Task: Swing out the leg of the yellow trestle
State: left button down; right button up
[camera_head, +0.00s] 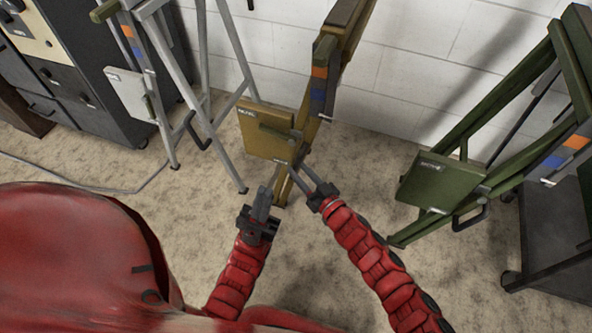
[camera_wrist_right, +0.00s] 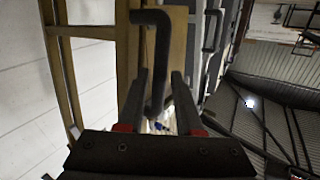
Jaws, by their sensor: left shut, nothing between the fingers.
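The yellow trestle (camera_head: 343,60) stands against the wall at the middle of the head view, with its legs close together. A yellow plate (camera_head: 262,138) sits on its near left side. My right gripper (camera_head: 306,174) is at the trestle's lower part. In the right wrist view, a dark bent handle (camera_wrist_right: 153,50) reaches down between the open fingers of this gripper (camera_wrist_right: 160,95), with a gap visible beside it. My left gripper (camera_head: 265,203) is shut and empty, in front of and below the yellow plate. The trestle's lower legs are partly hidden behind my grippers.
A grey trestle (camera_head: 210,125) stands to the left, before a dark cabinet (camera_head: 95,70). A green trestle (camera_head: 445,180) stands to the right, beside a dark cart (camera_head: 560,240). Carpet (camera_head: 345,175) between the yellow and green trestles is clear.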

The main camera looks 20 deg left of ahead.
jog(key=shift+x, duration=1.05)
jog(key=shift+c, duration=0.2)
grip_shut()
dwell(0.5)
